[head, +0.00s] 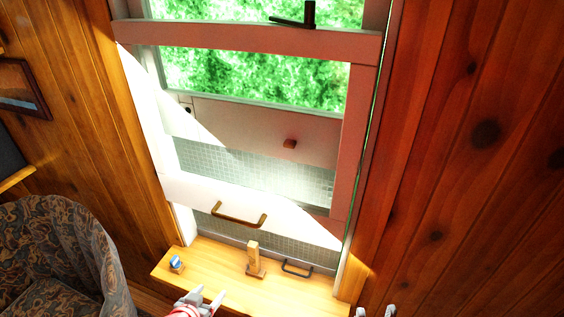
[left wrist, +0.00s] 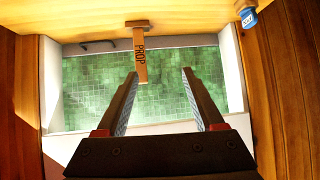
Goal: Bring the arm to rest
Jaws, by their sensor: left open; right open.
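In the head view my left gripper (head: 208,295) is at the bottom, over the near edge of the wooden sill. Its jaws are apart and empty. In the left wrist view its two fingers (left wrist: 160,74) are spread, with nothing between them. A wooden block marked PROP (left wrist: 139,55) shows just beyond them, apart from the fingers as far as I can tell. In the head view this prop (head: 254,259) stands upright on the sill. My right gripper (head: 375,311) only just shows at the bottom edge, its tips apart; the rest is cut off.
A window with a white lower rail and bronze handle (head: 239,217) rises behind the sill (head: 217,262). A dark handle (head: 297,268) lies low beside the prop. A small blue and white item (head: 176,263) sits at the sill's left. A patterned armchair (head: 55,245) stands at left.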

